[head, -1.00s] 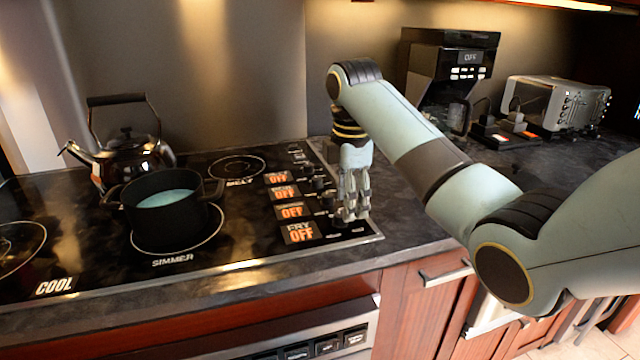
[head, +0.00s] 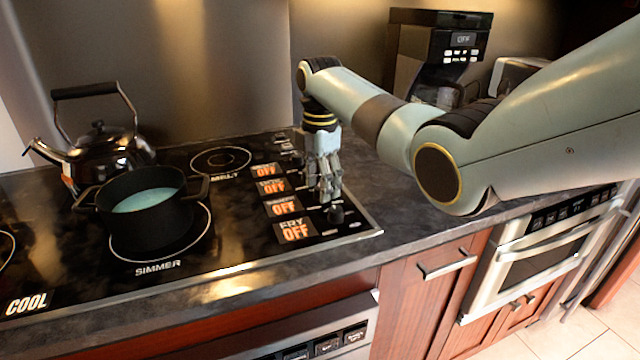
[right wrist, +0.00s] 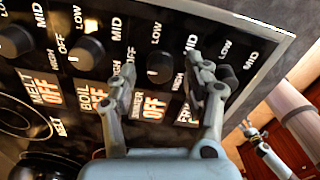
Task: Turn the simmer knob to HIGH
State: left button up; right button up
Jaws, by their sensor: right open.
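The simmer knob (right wrist: 160,66) is a dark round knob beside the label reading SIMMER OFF (right wrist: 150,105). In the right wrist view it lies between the two spread fingers of my open right gripper (right wrist: 163,76); contact cannot be told. In the head view the right gripper (head: 326,192) points down over the knob column and hides the simmer knob. The SIMMER OFF label (head: 283,206) shows to its left. What looks like my left gripper (right wrist: 248,130) is small at the right of the right wrist view.
The fry knob (head: 337,215) stands just in front of the right gripper. Boil (right wrist: 92,50) and melt (right wrist: 16,41) knobs continue the row. A black pot (head: 150,225) with pale liquid and a kettle (head: 105,155) are at left. A coffee maker (head: 440,55) stands behind.

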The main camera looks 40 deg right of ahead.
jog(key=shift+f, duration=0.3)
jog(key=c, duration=0.7)
grip_shut()
pick_arm(q)
jog(key=shift+w, duration=0.15)
jog(key=shift+r, duration=0.15)
